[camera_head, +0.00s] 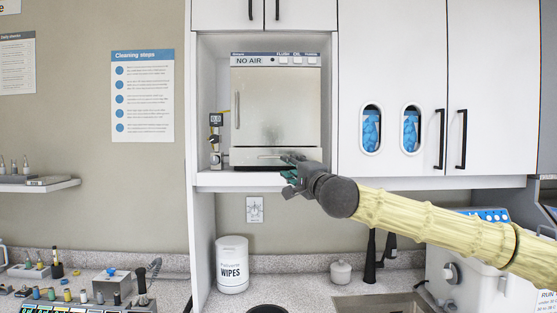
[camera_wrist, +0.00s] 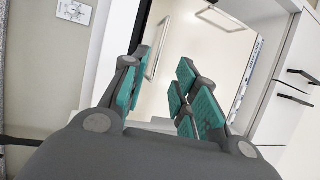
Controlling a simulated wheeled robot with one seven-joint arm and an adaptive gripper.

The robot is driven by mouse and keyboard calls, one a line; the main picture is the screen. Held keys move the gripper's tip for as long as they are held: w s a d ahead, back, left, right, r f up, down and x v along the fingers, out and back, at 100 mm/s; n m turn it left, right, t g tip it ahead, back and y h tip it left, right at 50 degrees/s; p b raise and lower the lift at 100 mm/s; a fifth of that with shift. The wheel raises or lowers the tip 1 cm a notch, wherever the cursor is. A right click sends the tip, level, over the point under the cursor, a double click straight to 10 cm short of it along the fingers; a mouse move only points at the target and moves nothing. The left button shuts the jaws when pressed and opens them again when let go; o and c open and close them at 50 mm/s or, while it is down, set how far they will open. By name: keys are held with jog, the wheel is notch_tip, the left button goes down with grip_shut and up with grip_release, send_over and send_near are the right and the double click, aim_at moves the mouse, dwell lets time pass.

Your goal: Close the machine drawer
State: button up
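The machine (camera_head: 275,105) is a white box with a "NO AIR" label and a large door, standing on a shelf in the cabinet niche. Its drawer (camera_head: 258,158) is the low, wide front along the bottom; I cannot tell how far it stands out. My gripper (camera_head: 287,174) is in front of the drawer's right part and hides some of it; I cannot tell if they touch. In the wrist view my gripper (camera_wrist: 165,66) has its teal-padded fingers apart with nothing between them. The machine's pale front (camera_wrist: 200,50) shows tilted beyond them.
White cabinet doors (camera_head: 393,80) are to the right. Below are a wipes tub (camera_head: 232,265), a small white jar (camera_head: 341,272) and a sink. The space between shelf and counter is mostly free.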

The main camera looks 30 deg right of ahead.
aim_at(277, 158)
jog(key=p+x, duration=0.2)
jog(key=x, duration=0.7)
jog(key=shift+w, duration=0.15)
grip_shut()
